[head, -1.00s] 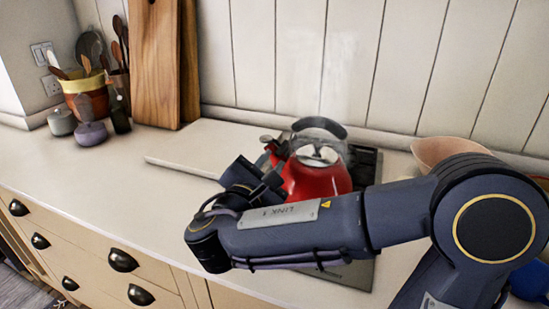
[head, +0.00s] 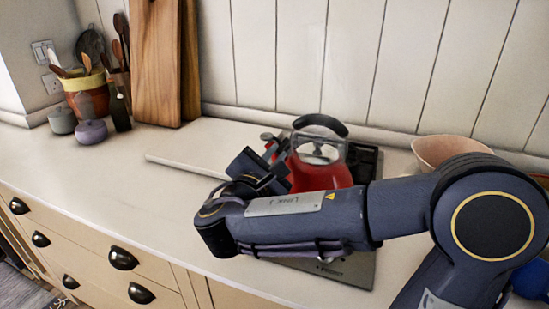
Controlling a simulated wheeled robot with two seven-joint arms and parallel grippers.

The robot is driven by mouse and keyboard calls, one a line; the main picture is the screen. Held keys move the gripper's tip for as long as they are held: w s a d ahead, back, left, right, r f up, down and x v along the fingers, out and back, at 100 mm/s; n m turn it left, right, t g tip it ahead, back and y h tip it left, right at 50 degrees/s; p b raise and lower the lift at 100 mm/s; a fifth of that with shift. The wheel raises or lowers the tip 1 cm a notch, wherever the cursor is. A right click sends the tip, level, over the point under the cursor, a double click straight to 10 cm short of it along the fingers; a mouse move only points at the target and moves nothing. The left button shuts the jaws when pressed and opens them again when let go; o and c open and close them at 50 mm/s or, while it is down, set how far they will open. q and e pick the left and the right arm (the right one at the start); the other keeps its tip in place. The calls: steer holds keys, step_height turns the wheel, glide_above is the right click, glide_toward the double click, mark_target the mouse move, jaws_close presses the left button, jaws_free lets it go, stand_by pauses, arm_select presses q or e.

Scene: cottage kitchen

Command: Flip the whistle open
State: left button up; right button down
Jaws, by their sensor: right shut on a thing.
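A red kettle (head: 321,172) with a black arched handle and a shiny lid stands on the hob at the back of the counter. Its spout points left, and the small dark whistle (head: 267,137) shows at the spout's tip. My right gripper (head: 277,163) is at the spout side of the kettle, shut on the whistle's part there. The exact contact is hidden by the gripper body. My right arm crosses in front of the kettle and hides its lower part. My left gripper is not in view.
A pale board (head: 190,145) lies left of the hob (head: 340,270). A pink bowl (head: 448,150) stands right of the kettle. Wooden cutting boards (head: 158,60), a utensil pot (head: 88,100) and small lidded jars (head: 91,132) stand at back left. The front left counter is clear.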

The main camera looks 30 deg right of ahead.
steer(key=shift+w+a+f+m+b, duration=0.15)
steer(key=shift+f+m+b, duration=0.05)
steer(key=shift+m+b, duration=1.1)
steer(key=shift+w+a+f+m+b, duration=0.15)
steer(key=shift+m+b, duration=0.8)
steer(key=shift+b, duration=0.55)
steer(key=shift+w+a+f+m+b, duration=0.1)
steer(key=shift+f+m+b, duration=0.1)
steer(key=shift+m+b, duration=1.1)
steer(key=c, duration=1.7)
jaws_free()
steer(key=shift+c, duration=0.2)
steer(key=v, duration=0.7)
steer(key=shift+s+a, duration=0.25)
steer(key=shift+a, duration=0.05)
steer(key=shift+r+p, duration=0.15)
steer(key=shift+p, duration=0.15)
